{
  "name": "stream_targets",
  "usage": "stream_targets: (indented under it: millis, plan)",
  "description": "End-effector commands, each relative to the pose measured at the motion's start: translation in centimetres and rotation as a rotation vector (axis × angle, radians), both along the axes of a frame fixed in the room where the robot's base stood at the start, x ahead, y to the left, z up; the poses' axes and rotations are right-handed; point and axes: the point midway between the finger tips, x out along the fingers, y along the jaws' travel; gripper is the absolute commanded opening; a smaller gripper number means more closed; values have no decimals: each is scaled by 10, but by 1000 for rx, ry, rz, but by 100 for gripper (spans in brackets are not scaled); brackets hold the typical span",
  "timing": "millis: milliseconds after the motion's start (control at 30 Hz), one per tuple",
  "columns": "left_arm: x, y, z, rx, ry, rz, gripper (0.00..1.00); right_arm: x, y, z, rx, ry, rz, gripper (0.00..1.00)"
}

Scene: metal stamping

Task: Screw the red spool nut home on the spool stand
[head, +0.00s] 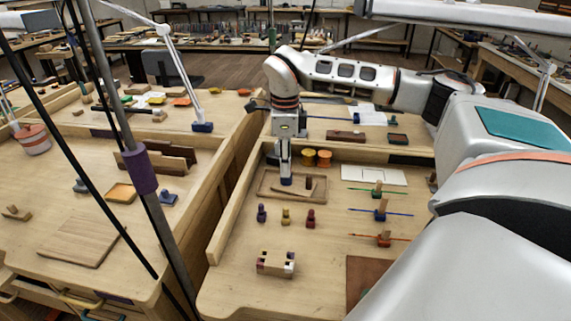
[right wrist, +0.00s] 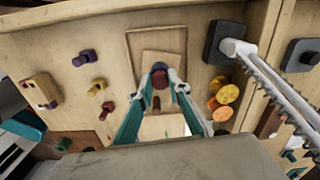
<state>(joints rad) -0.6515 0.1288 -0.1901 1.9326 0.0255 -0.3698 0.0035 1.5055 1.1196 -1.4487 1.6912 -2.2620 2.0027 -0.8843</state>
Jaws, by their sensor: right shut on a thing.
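My right gripper (head: 286,176) points straight down over a shallow wooden tray (head: 264,184). In the right wrist view its two fingers (right wrist: 160,79) are closed around a small dark red piece, which looks like the red spool nut. A small blue piece (right wrist: 158,66) shows just beyond the fingertips, and it also shows at the fingertips in the head view (head: 286,182). The fingers hide most of the red piece, and I cannot tell how it meets the blue one. I cannot single out the spool stand with certainty. My left gripper is not in view.
Purple (head: 262,213), yellow (head: 285,216) and dark red (head: 311,218) knobs stand in front of the tray. Thin rods on coloured holders (head: 381,212) lie to the right. A multicoloured block (head: 276,263) sits nearer the front edge.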

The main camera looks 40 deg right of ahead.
Motion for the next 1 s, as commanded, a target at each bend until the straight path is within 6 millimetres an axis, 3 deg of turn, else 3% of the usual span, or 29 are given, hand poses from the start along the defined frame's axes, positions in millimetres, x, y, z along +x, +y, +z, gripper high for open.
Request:
stream_targets:
  millis: [300, 667, 1000]
  plan:
    - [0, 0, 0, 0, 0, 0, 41, 0, 0, -1, 1, 2, -272, 0]
    - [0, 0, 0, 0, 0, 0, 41, 0, 0, -1, 0, 2, -313, 0]
    - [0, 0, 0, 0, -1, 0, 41, 0, -1, -1, 0, 1, -588, 0]
